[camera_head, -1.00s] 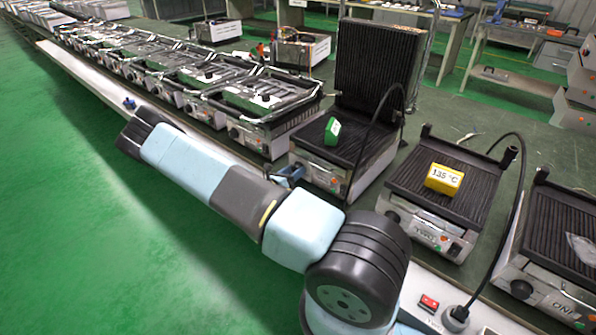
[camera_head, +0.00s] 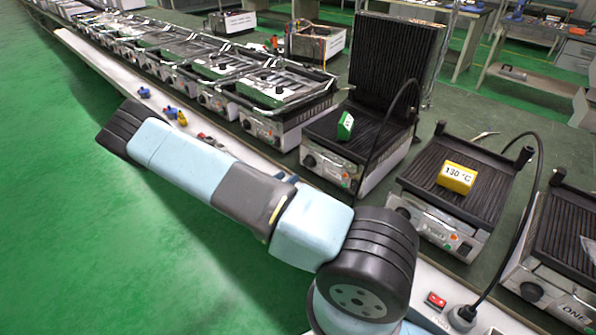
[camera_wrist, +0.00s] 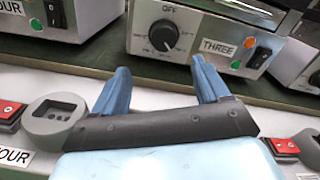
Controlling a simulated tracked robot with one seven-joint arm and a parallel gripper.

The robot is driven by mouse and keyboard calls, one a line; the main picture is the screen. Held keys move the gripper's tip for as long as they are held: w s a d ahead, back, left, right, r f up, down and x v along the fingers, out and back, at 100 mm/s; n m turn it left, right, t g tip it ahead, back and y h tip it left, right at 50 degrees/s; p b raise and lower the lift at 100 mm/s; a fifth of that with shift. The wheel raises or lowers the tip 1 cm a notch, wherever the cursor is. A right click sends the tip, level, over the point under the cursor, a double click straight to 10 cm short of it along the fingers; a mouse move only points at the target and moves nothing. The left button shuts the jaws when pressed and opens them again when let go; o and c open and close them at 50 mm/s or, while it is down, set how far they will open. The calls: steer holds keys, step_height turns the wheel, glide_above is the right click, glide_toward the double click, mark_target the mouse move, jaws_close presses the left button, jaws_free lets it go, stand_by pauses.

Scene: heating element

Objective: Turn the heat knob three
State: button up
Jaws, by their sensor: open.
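The grill labelled THREE (camera_wrist: 217,47) shows in the wrist view, its front panel just beyond my fingers. Its round black heat knob (camera_wrist: 163,34) sits below the word OFF, with a white mark pointing down and slightly right. My gripper (camera_wrist: 160,64) is open, its two blue fingers apart and empty, below and in front of the knob, not touching it. In the head view this looks like the grill (camera_head: 325,128) with the raised ribbed lid and green block (camera_head: 345,126). Its knob (camera_head: 309,160) is visible there. My fingers are mostly hidden behind my arm.
A grill (camera_head: 440,190) with a yellow block (camera_head: 457,177) reading 130 °C stands to the right, then one labelled ONE. A row of grills runs far left. A black cable (camera_head: 377,135) crosses grill three. Red switches (camera_wrist: 285,146) and a grey socket (camera_wrist: 55,115) line the front ledge.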

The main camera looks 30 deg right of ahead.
steer(key=shift+v, duration=1.65)
steer(key=shift+r, duration=0.1)
